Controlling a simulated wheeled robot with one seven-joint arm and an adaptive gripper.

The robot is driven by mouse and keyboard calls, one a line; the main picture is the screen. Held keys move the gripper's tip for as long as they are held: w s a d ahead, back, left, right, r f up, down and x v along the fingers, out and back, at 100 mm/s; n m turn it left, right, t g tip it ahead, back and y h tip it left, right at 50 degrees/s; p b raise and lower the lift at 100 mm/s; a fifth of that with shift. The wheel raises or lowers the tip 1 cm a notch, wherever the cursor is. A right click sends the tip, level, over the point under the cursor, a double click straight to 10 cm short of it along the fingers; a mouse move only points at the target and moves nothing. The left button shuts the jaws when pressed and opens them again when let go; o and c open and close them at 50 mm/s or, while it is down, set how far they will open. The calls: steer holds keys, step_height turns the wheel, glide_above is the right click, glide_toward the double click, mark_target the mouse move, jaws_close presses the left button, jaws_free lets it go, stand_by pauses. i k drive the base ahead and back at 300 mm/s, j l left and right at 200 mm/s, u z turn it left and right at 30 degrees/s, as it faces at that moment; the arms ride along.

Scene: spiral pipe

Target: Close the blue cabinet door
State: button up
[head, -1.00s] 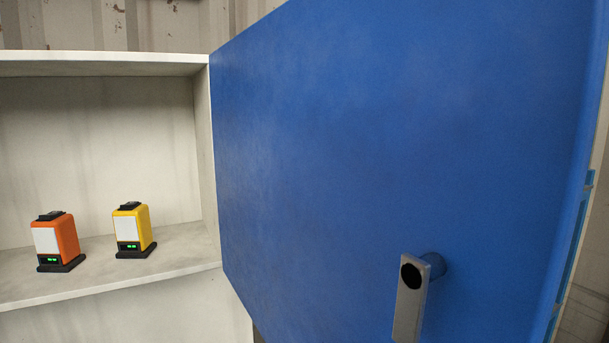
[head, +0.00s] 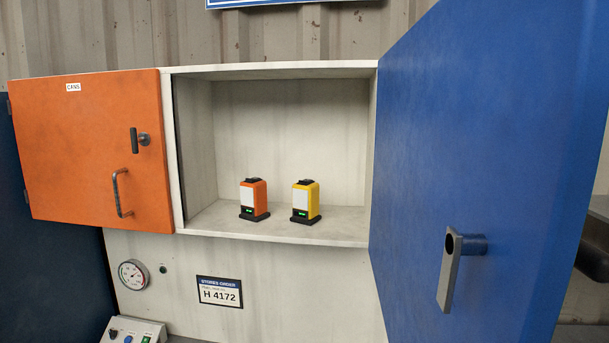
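The blue cabinet door (head: 430,150) stands wide open on the right side of the head view, hinged at the right edge of the white cabinet (head: 290,237). The cabinet's open compartment holds an orange device (head: 254,199) and a yellow device (head: 306,201), both upright on the shelf. My gripper is not in view.
An orange door (head: 85,180) labelled CANS is at the left of the compartment. Below are a round gauge (head: 133,275), a sign reading H 4172 (head: 220,292) and a small control box with buttons (head: 133,331). A corrugated wall (head: 270,35) stands behind.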

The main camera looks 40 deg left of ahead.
mark_target(492, 115)
steer(key=i+u, duration=0.1)
steer(key=u, duration=0.3)
steer(key=i+l+u, duration=0.1)
steer(key=u, duration=0.35)
steer(key=l+u, duration=0.15)
steer(key=u, duration=0.25)
steer(key=i+l+u, duration=0.15)
steer(key=u, duration=0.25)
steer(key=l+u, duration=0.15)
steer(key=u, duration=0.3)
